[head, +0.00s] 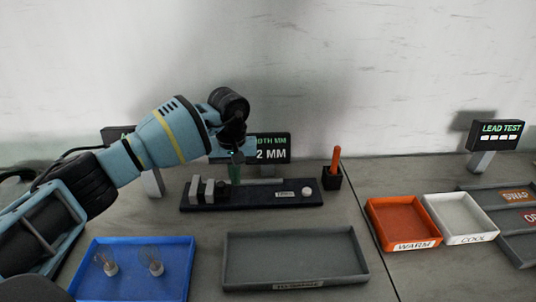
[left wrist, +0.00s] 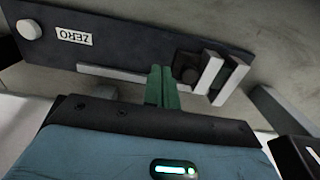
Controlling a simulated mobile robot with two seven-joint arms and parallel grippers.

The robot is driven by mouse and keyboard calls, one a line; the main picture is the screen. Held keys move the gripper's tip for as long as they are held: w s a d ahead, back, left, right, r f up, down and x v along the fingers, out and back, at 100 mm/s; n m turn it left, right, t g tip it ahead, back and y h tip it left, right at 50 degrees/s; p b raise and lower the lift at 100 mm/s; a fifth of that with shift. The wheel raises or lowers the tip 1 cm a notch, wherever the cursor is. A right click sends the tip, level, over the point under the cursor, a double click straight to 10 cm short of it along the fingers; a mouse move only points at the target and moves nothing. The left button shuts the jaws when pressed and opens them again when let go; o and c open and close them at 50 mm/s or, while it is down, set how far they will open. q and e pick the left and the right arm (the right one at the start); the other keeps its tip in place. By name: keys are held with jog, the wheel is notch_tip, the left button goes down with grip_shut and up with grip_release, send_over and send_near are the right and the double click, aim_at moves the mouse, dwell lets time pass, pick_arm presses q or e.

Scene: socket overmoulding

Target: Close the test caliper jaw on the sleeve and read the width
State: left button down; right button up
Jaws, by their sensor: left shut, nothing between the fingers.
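The test caliper (head: 262,203) is a dark bar on the bench with two upright pale jaws (head: 202,190) at its left end. The readout (head: 272,148) behind is partly hidden by my gripper; "2 MM" shows. My right gripper is not in view.
A white button (head: 307,191) and ZERO label sit at the bar's right end. An orange stick stands in a black holder (head: 332,179). In front are a blue tray (head: 180,245) with two small parts and an empty grey tray (head: 232,262). Orange (head: 372,215) and white bins are right.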

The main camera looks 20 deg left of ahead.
aim_at(234, 195)
pick_arm(q)
jog(key=shift+f, duration=0.15)
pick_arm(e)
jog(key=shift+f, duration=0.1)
